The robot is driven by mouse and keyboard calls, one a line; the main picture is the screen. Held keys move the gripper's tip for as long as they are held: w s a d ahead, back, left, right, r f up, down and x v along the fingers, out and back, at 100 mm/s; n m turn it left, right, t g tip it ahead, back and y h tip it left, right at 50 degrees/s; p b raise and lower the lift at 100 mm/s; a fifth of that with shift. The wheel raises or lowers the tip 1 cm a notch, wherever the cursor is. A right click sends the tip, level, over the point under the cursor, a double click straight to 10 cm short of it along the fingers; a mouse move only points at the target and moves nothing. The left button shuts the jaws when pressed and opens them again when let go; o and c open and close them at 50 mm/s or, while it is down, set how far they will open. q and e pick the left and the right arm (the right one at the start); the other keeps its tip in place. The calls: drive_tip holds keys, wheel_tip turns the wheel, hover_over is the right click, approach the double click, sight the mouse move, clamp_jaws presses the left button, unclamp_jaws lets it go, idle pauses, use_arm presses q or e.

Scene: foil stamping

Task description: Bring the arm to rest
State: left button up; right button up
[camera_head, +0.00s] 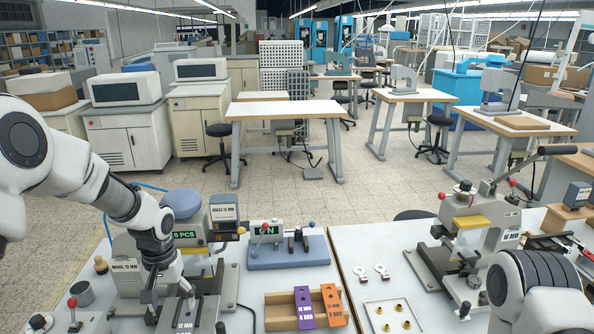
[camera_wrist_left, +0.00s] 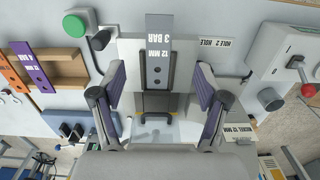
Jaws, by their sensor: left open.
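My left arm comes in from the left in the head view and reaches down to the left press. Its gripper (camera_head: 168,287) is low at the front of that press, partly hidden by its own wrist. In the left wrist view the gripper (camera_wrist_left: 160,92) is open, its two fingers wide apart. A grey plate marked 12 MM 3 BAR (camera_wrist_left: 158,62) lies between and beyond the fingers, apart from both. Only a white link of my right arm shows at the lower right of the head view; its gripper is out of view.
A wooden tray (camera_head: 275,322) holds a purple plate (camera_head: 304,308) and an orange plate (camera_head: 332,305). A counter box (camera_head: 187,235) stands on the left press. A second press (camera_head: 470,235) stands right, near a white tray (camera_head: 392,316). A grey-blue fixture (camera_head: 288,254) stands behind the wooden tray.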

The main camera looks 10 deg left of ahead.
use_arm(q)
drive_tip(key=s+d+f+g+b, duration=0.1)
drive_tip(key=s+d+f+g, duration=0.2)
drive_tip(key=s+f, duration=0.65)
drive_tip(key=s+d+f+g+b, duration=0.1)
drive_tip(key=s+d+f+g, duration=0.1)
drive_tip(key=s+f, duration=0.8)
drive_tip(key=s+d+f+m+t, duration=0.1)
drive_tip(key=s+d+f, duration=0.1)
drive_tip(key=s+f, duration=0.35)
drive_tip(key=s+d+f, duration=0.2)
drive_tip(key=s, duration=0.6)
drive_tip(key=w+t, duration=0.2)
drive_tip(key=w, duration=0.1)
drive_tip(key=w+m+t, duration=0.1)
drive_tip(key=t, duration=0.1)
drive_tip(key=shift+w+a+r, duration=0.2)
drive_tip(key=shift+w+r, duration=0.05)
drive_tip(key=shift+w, duration=0.15)
